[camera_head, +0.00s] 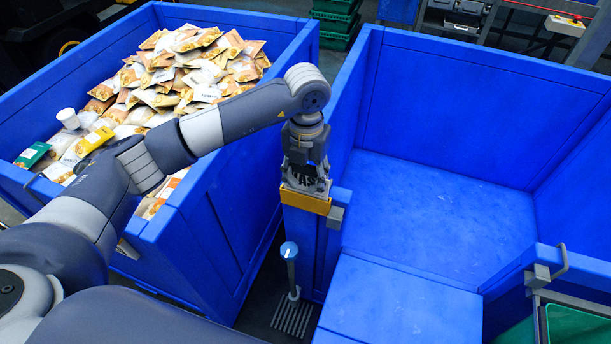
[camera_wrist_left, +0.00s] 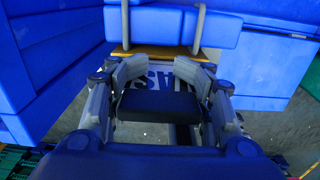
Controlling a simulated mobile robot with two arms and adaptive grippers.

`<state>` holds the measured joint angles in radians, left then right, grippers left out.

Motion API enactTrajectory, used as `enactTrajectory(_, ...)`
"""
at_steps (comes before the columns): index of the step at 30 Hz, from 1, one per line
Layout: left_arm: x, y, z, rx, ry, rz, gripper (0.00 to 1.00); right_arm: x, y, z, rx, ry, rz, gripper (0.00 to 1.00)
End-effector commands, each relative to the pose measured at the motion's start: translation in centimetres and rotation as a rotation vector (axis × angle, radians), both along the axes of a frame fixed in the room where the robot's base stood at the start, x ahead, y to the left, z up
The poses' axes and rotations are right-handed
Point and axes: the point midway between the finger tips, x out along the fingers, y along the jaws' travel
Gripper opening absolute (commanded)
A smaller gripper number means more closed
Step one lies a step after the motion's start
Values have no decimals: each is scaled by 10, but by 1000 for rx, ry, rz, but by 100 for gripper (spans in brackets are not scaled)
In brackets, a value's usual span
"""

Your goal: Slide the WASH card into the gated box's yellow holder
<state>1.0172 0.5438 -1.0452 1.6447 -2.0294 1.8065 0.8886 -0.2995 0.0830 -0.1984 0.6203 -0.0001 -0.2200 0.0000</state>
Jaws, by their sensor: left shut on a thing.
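My left gripper (camera_head: 305,184) points down at the front left corner post of the gated blue box (camera_head: 455,110). The yellow holder (camera_head: 305,203) is on that post, right below the fingertips. In the left wrist view my left gripper (camera_wrist_left: 160,78) is shut on the WASH card (camera_wrist_left: 161,75); part of its dark lettering shows between the fingers. The yellow holder also shows in the left wrist view (camera_wrist_left: 190,53), just beyond the card. The card's lower edge is hidden, so I cannot tell whether it is inside the holder. My right gripper is not in view.
The gated box looks empty inside.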

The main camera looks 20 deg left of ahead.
Motion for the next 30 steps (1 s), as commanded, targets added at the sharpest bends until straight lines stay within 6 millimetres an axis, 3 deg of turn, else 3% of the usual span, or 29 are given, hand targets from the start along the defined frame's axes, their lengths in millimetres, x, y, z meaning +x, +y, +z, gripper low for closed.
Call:
enactTrajectory(10,0,0,-8,0,-1,0,12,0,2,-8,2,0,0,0)
enactTrajectory(11,0,0,-8,0,0,0,44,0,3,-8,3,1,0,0)
enactTrajectory(14,0,0,-8,0,0,0,67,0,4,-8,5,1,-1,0)
enactTrajectory(25,0,0,-6,0,0,0,67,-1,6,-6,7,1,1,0)
enactTrajectory(30,0,0,7,-1,-1,1,67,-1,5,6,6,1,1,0)
